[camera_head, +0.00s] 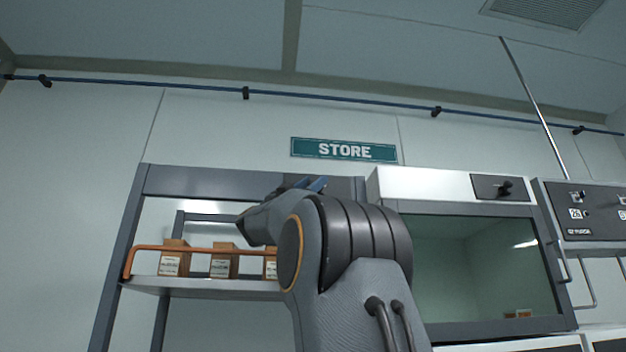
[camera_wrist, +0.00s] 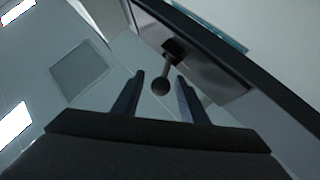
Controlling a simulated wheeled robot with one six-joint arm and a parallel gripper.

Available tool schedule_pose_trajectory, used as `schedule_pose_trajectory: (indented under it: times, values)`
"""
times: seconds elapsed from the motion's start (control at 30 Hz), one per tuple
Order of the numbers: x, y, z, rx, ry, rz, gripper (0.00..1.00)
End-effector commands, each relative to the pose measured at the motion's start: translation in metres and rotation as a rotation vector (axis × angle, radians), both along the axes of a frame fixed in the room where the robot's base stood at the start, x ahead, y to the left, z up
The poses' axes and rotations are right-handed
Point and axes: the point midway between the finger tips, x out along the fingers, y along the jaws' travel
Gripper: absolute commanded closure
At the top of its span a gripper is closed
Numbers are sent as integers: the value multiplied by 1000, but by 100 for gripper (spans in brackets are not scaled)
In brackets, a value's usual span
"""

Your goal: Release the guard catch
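A ball-ended lever (camera_wrist: 161,84), which appears to be the guard catch, sticks out from a dark plate on a grey beam in the wrist view. My gripper (camera_wrist: 159,75) is open, with its two fingers on either side of the ball and gaps showing on both sides. I cannot tell how deep the ball sits between them. In the head view my gripper (camera_head: 312,184) is at the shelf unit's top beam (camera_head: 210,182), and my arm hides the lever. An orange guard rail (camera_head: 200,249) runs across the front of the shelf.
Several labelled boxes (camera_head: 222,262) stand on the shelf behind the rail. A glass-fronted cabinet (camera_head: 480,265) with its own dark knob plate (camera_head: 503,187) stands to the right. A STORE sign (camera_head: 344,150) hangs above.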

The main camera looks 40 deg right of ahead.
Motion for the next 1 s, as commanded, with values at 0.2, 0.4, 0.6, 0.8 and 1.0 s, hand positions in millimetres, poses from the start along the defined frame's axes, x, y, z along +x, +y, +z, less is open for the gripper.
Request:
schedule_pose_trajectory:
  times: [0.2,0.4,0.6,0.8,1.0]
  values:
    - [1,0,0,0,1,1,61]
    - [1,0,0,1,0,2,86]
    - [1,0,0,0,0,3,100]
    - [-2,-2,-1,-2,0,39,100]
    - [-8,-5,-2,-3,-2,145,100]
